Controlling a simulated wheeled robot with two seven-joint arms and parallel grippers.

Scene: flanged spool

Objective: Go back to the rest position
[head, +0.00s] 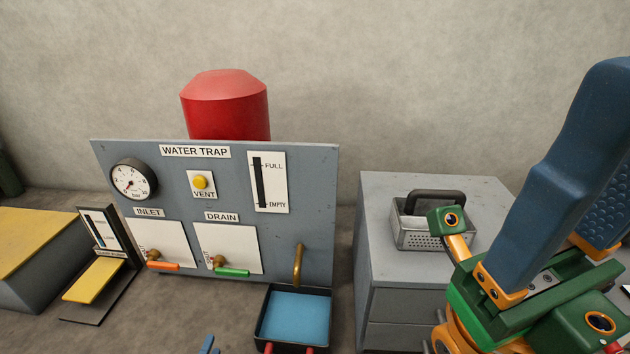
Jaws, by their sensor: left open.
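Only the tips of my left gripper (289,350) show, at the bottom edge in the head view. Two red fingertips stand apart at the near side of the black tray with a blue inside (326,318). The gripper looks open, and nothing shows between the tips. Its body is cut off by the frame. My right arm fills the right side, in front of the grey cabinet. The right gripper itself is not in view. No flanged spool shows.
A grey water trap panel (225,235) stands behind the tray, with valve levers and a brass spout (298,265). A red tank (225,105) is behind it. A metal box with a dark handle (437,225) sits on the grey cabinet (385,190). A yellow-topped block (30,240) is left.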

